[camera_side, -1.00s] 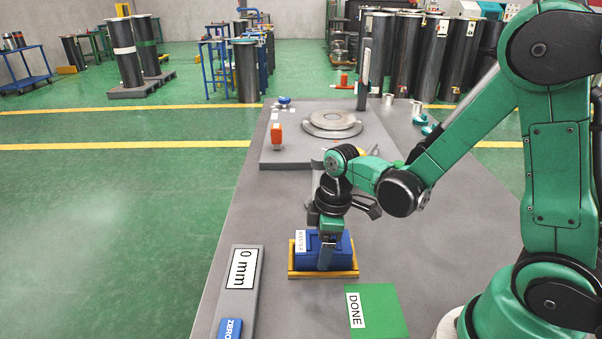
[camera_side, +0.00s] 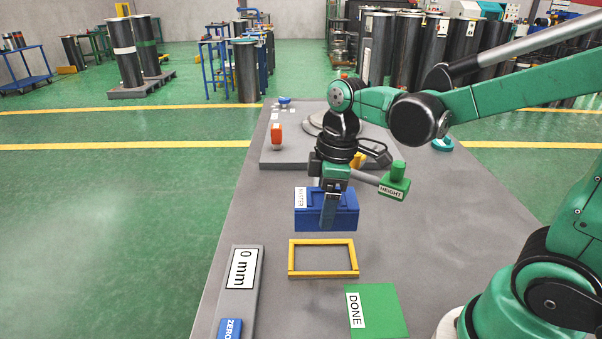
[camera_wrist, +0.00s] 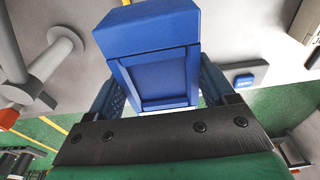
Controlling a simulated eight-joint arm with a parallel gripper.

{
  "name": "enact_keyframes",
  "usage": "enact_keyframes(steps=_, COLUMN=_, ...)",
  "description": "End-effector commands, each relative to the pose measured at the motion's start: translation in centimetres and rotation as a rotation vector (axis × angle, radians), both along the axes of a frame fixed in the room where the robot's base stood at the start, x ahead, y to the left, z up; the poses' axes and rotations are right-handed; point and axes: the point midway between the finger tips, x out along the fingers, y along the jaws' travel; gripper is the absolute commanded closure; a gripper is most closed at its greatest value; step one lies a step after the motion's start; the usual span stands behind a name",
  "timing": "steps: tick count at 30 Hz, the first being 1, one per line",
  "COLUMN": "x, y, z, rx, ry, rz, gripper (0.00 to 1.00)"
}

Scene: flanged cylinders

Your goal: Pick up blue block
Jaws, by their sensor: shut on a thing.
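The blue block (camera_side: 345,214) has a white label reading MASTER on its left side. My gripper (camera_side: 329,215) is shut on it, with a finger across its near face in the side view. The block hangs level, above and behind the empty yellow frame (camera_side: 323,258) on the grey table. In the wrist view the blue block (camera_wrist: 155,65) fills the middle, between the two blue finger pads of my gripper (camera_wrist: 160,98). The block's underside and far face are hidden in the side view.
A green DONE pad (camera_side: 377,311) lies right of the frame. A 0 mm display (camera_side: 241,280) with a blue ZERO button (camera_side: 230,329) is at left. A green HEIGHT piece (camera_side: 394,182) stands right of my gripper. An orange-topped piece (camera_side: 277,134) stands on the rear plate.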

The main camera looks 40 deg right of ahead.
Motion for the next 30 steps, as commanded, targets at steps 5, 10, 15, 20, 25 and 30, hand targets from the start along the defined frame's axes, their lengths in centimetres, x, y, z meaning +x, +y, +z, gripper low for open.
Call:
enact_keyframes(steps=5, x=0.0, y=0.0, z=4.1, rx=0.000, ry=0.000, rz=0.000, gripper=1.00)
enact_keyframes(steps=10, x=0.0, y=0.0, z=7.3, rx=0.000, ry=0.000, rz=0.000, gripper=1.00)
enact_keyframes(steps=15, x=0.1, y=0.0, z=9.5, rx=0.000, ry=0.000, rz=0.000, gripper=1.00)
enact_keyframes(steps=20, x=0.0, y=0.0, z=10.4, rx=0.000, ry=0.000, rz=0.000, gripper=1.00)
enact_keyframes(steps=25, x=0.0, y=0.0, z=10.7, rx=0.000, ry=0.000, rz=0.000, gripper=1.00)
enact_keyframes(steps=30, x=0.0, y=0.0, z=10.7, rx=0.000, ry=0.000, rz=0.000, gripper=1.00)
